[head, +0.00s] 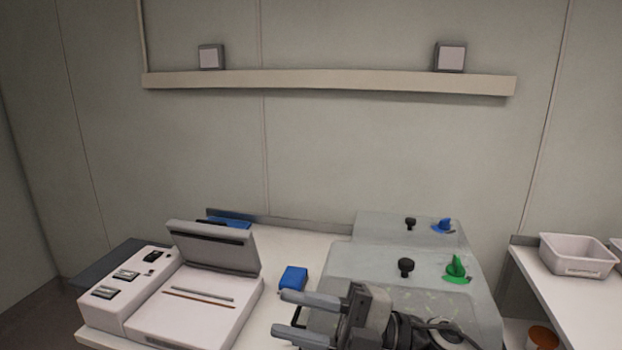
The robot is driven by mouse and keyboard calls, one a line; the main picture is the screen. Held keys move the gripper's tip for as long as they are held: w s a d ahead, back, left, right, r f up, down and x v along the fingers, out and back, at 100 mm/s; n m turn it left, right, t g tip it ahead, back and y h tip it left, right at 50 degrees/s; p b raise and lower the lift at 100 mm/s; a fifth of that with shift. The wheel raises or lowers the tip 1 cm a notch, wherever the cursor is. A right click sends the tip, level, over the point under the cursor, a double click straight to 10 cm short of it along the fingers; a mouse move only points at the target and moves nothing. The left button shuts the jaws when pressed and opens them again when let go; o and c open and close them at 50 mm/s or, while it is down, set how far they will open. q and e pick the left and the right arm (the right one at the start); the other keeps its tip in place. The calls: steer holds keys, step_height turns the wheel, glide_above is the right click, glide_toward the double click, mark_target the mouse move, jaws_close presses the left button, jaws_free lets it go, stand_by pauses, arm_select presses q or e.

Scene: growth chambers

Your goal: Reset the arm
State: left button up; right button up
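My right gripper (290,314) comes in from the bottom right in the head view. Its two fingers point left and are spread apart, with nothing between them. It is over the workbench, in front of the grey chamber unit and just nearer than a small blue block (293,279). The block lies on the white bench top, apart from the fingers as far as I can tell. My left gripper is not in view.
A white device (190,310) with a raised grey lid stands at the left. The grey unit (380,262) with black, blue and green knobs (456,267) fills the right. A pale bin (577,256) sits on another table. A wall shelf (330,81) holds two small boxes.

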steer(key=w+d+f+m+t+h, duration=0.1)
steer(key=d+f+m+t+h, duration=0.55)
steer(key=m, duration=0.45)
steer(key=d+f+m+t+h, duration=0.3)
steer(key=f+m+t+h, duration=0.3)
steer(key=f+m+t, duration=0.4)
steer(key=s+d+f+m+g+h, duration=0.2)
steer(key=s+d+f+m+g, duration=0.1)
steer(key=s+f, duration=0.3)
steer(key=s+d+f+m+g+h, duration=0.3)
steer(key=s+f+m+g, duration=0.1)
steer(key=s+f, duration=0.3)
steer(key=shift+s+d+f+m+g, duration=0.15)
steer(key=shift+d+f+m+g, duration=0.15)
steer(key=shift+d+f+g, duration=0.1)
steer(key=shift+h, duration=0.25)
steer(key=shift+s, duration=0.1)
